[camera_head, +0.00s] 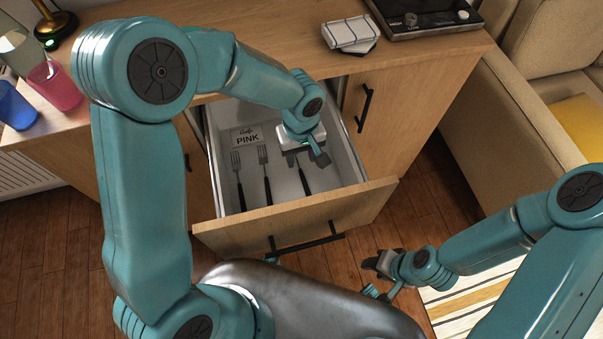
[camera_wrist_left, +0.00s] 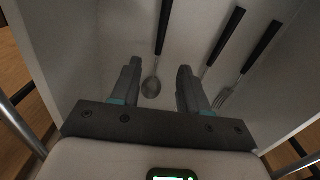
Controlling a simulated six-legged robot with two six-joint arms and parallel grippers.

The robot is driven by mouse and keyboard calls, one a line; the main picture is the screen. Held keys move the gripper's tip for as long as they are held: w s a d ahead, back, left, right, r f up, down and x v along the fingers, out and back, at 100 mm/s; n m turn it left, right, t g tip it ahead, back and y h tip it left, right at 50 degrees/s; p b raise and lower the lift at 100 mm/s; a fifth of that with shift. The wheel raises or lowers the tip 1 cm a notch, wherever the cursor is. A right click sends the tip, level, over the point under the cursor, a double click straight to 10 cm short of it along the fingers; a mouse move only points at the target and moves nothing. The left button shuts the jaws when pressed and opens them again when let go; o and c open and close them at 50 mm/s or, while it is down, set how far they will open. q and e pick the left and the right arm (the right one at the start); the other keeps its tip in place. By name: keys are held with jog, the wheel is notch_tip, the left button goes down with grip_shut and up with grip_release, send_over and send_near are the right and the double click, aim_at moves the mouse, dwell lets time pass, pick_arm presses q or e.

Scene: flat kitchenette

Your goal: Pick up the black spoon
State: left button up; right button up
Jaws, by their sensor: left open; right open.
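The black spoon (camera_wrist_left: 164,28) lies in the open drawer. In the left wrist view its black handle runs up and its metal bowl lies between my fingers. In the head view only its handle (camera_head: 304,182) shows; my left gripper covers the bowl. My left gripper (camera_head: 306,158) points down into the drawer, open and empty, above the bowl end of the spoon. Its two fingers (camera_wrist_left: 159,68) stand apart on either side of the spoon; I cannot tell the exact height. My right gripper (camera_head: 381,278) is open and empty, outside the drawer at the lower right.
Two black-handled forks (camera_head: 266,176) (camera_head: 239,180) lie beside the spoon. The drawer (camera_head: 350,207) has side walls close to my left gripper. A card reading "PINK" (camera_head: 247,137) lies at its back. The counter (camera_head: 284,38) is above; a sofa (camera_head: 520,130) stands right.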

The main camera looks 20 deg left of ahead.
aim_at(302, 173)
pick_arm(q)
notch_tip(302, 173, down, 7)
jog(key=shift+d+b, duration=0.1)
jog(key=shift+b, duration=0.3)
grip_shut()
